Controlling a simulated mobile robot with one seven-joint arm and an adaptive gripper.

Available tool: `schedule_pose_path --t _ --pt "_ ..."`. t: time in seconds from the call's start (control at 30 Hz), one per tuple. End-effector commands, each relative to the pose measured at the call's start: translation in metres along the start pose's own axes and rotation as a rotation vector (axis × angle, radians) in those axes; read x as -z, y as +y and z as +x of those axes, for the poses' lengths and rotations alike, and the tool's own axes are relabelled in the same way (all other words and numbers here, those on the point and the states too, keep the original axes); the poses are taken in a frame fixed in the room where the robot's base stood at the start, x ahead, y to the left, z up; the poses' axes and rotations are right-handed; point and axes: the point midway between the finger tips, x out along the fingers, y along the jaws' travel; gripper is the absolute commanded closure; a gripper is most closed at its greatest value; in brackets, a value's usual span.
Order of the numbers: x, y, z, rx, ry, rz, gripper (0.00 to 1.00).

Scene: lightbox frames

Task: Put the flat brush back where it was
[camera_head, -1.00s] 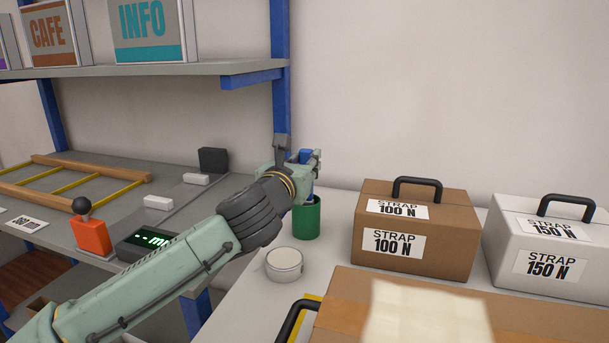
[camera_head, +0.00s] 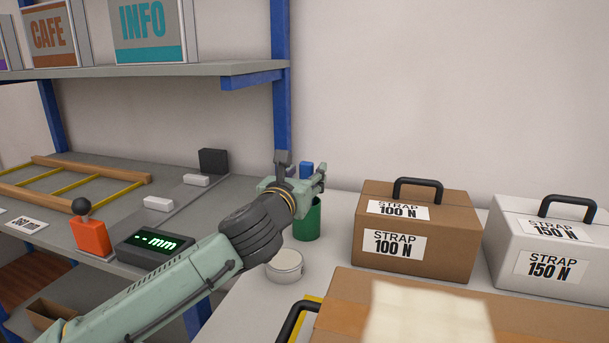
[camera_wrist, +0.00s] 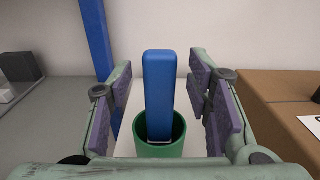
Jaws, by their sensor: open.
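The flat brush shows a blue handle (camera_wrist: 159,95) standing upright in a green cup (camera_wrist: 160,150) in the wrist view. Its lower end is hidden inside the cup. In the head view only the top of the blue handle (camera_head: 306,170) shows behind my gripper, and the green cup (camera_head: 308,222) stands on the white table. My gripper (camera_head: 305,172) is open at the cup. In the wrist view its purple-padded fingers are on either side of the handle, with a gap on both sides.
A round white tin (camera_head: 285,265) stands in front of the cup. A brown strap box (camera_head: 415,235) and a white strap box (camera_head: 550,245) are to the right. A large carton (camera_head: 350,320) lies in front. A blue shelf post (camera_head: 281,80) rises behind my gripper.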

Motion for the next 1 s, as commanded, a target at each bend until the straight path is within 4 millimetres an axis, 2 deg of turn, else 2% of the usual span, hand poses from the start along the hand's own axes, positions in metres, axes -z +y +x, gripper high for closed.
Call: schedule_pose_path --t 0.17,0.27,0.7,0.83,1.0 --pt "-0.004 0.000 0.000 0.000 0.000 0.000 0.54" --pt "-0.003 0.001 -0.009 -0.002 -0.001 0.001 0.54" --pt "-0.003 0.001 -0.098 -0.003 -0.001 0.003 0.54" --pt "-0.003 0.001 -0.113 -0.002 0.000 0.001 0.54" --pt "-0.003 0.000 -0.120 0.000 0.000 0.000 0.54"
